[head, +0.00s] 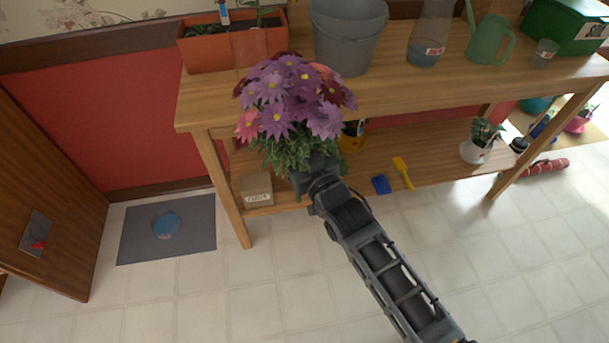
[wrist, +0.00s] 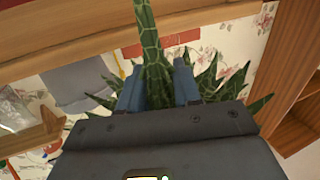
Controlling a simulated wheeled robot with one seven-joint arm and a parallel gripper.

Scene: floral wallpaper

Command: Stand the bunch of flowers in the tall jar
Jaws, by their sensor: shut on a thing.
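The bunch of flowers (head: 290,100), purple, pink and dark red with green leaves below, is in my gripper (head: 305,172), in front of the wooden table's near left part. In the wrist view my gripper's two blue fingers (wrist: 158,85) are shut on its green stems (wrist: 150,45), with leaves spreading behind. The tall jar (head: 428,40) is clear glass with some bluish liquid low in it and a small label. It stands on the tabletop to the right of the flowers, apart from them; its top is cut off by the picture edge.
On the wooden table (head: 400,86) a grey bucket (head: 347,40) stands between the orange planter (head: 240,45) and the jar. A green watering can (head: 490,42) and a small glass (head: 544,52) are right of the jar. The lower shelf holds a box (head: 256,189) and a potted plant (head: 480,145).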

